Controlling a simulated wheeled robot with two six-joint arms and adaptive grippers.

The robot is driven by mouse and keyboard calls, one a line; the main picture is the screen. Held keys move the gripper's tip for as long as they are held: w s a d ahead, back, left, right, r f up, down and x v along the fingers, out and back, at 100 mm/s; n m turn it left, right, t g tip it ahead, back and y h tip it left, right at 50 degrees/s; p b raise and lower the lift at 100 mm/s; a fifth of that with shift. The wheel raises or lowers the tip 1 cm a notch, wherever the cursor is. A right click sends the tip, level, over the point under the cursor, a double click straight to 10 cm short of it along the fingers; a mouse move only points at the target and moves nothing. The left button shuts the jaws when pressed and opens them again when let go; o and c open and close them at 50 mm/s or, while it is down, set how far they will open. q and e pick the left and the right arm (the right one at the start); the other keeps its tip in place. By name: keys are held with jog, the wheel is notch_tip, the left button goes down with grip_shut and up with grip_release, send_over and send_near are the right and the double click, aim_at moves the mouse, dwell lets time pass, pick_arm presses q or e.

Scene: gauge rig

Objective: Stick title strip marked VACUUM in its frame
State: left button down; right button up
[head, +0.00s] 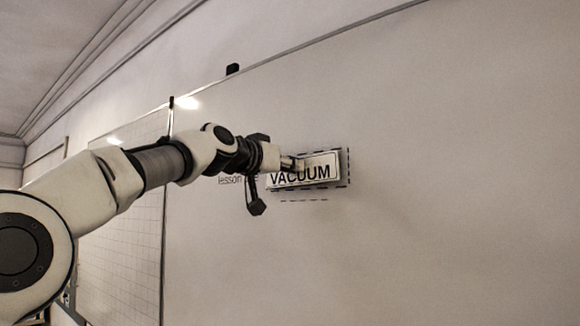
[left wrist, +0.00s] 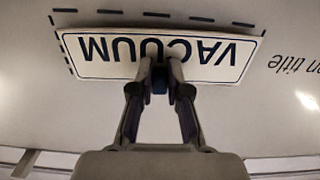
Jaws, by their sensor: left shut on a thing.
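The white title strip (head: 322,160) has a dark border and reads VACUUM. It is at the whiteboard, over the dashed frame (head: 348,168). In the left wrist view the strip (left wrist: 100,68) appears upside down and slightly tilted against the dashed frame lines (left wrist: 150,14), which show along its upper and left sides there. My left gripper (head: 291,163) is shut on the strip, near the middle of its edge in the left wrist view (left wrist: 162,78). I cannot tell whether the strip touches the board. My right gripper is in neither view.
The whiteboard (head: 440,190) is bare to the right. Printed words starting with "lesson" (head: 230,181) are left of the frame, partly behind my gripper. A gridded board panel (head: 120,220) stands further left. A small black clip (head: 233,69) sits on the board's top edge.

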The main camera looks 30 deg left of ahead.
pick_arm(q)
jog(key=shift+w+d+p, duration=0.1)
jog(key=shift+w+p, duration=0.2)
jog(key=shift+w, duration=0.35)
dwell(0.3)
jog(key=c, duration=0.5)
grip_release()
jog(key=s+b, duration=0.9)
jog(key=b, duration=0.1)
jog(key=shift+a, duration=0.4)
